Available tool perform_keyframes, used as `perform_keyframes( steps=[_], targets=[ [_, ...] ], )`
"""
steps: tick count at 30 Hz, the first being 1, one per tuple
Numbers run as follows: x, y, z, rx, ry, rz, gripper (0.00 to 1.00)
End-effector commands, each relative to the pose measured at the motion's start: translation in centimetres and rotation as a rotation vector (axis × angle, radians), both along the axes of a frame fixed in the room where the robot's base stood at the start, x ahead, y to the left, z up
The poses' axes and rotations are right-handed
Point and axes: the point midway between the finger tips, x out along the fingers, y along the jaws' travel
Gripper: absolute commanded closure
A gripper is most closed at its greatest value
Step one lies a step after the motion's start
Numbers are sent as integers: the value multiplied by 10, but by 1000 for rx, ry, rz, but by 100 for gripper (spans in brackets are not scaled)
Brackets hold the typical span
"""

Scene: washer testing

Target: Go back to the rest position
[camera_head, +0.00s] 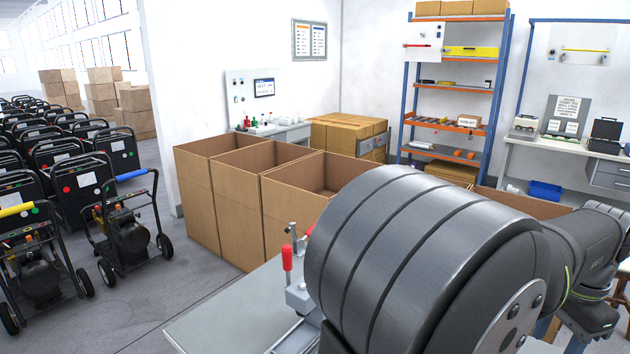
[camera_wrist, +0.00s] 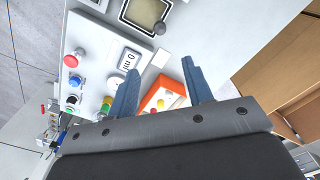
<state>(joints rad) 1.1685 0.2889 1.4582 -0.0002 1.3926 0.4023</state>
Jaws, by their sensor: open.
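My gripper (camera_wrist: 158,90) shows in the wrist view with its two blue fingers spread apart and nothing between them. Past the fingers is a white control panel (camera_wrist: 88,48) with a red button, a blue knob and a small display reading a value. An orange-edged box (camera_wrist: 163,98) with small coloured spots lies beyond the gap between the fingers, apart from them as far as I can tell. In the head view my large dark arm link fills the lower right, and my gripper is hidden.
Open cardboard boxes (camera_head: 217,208) stand in a row behind the grey table (camera_head: 215,318). A red-handled clamp (camera_head: 287,258) stands on the table beside my arm. Pressure-washer carts (camera_head: 128,232) fill the left floor. A blue-framed shelf (camera_head: 450,95) and a workbench (camera_head: 560,150) stand behind.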

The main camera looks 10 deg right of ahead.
Motion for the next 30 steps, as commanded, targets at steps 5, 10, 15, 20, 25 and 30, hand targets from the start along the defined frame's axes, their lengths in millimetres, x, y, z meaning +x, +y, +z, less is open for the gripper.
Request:
perform_keyframes(
  steps=[5,10,15,20,25,30],
  targets=[
    [0,1,-30,5,2,0,54],
    [0,1,-65,5,2,0,54],
    [0,1,-99,6,2,0,54],
    [0,0,-130,5,2,0,54],
    [0,0,-154,4,1,0,54],
    [0,1,-167,3,1,0,54]
  ],
)
